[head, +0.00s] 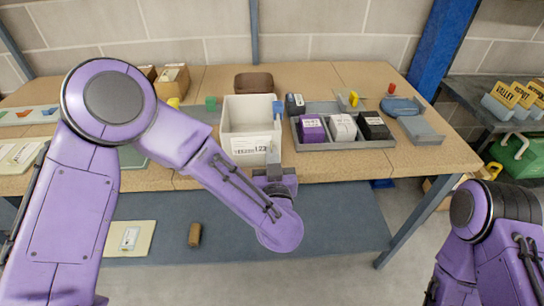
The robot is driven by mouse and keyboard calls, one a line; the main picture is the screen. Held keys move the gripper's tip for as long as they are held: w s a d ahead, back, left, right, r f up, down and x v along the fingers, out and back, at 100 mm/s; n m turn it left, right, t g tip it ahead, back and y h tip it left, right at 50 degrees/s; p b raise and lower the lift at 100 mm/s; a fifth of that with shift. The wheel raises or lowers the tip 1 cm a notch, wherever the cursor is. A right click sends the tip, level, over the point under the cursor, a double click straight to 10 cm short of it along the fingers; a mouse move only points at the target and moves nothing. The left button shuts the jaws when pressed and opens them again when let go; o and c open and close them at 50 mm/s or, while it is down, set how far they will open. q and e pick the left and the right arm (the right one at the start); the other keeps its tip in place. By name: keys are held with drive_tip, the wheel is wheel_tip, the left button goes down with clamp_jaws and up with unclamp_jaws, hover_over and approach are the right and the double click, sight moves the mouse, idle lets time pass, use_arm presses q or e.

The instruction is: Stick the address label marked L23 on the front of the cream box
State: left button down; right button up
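The cream box (236,110) stands open-topped near the front edge of the wooden table. A white label (250,146) whose text ends in what reads as L23 shows flat against its front, low and towards the right. My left gripper (273,152) points up at the label's right end, in front of the box's right front corner. Its fingers are small and seen edge-on, so I cannot tell whether they grip the label or only touch it. My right arm shows at the lower right; its gripper is out of view.
A grey tray (345,145) right of the box holds purple, white and black boxes (374,126). A brown item (253,83) lies behind the box. A blue tape dispenser (398,106) is at the right. A lower shelf (310,220) runs below, with a table leg (420,218) at right.

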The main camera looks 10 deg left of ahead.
idle(0.3)
use_arm(q)
drive_tip(key=c, duration=1)
unclamp_jaws()
drive_tip(key=shift+w, duration=0.1)
drive_tip(key=shift+o, duration=0.2)
drive_tip(key=p+v, duration=0.1)
drive_tip(key=v, duration=0.6)
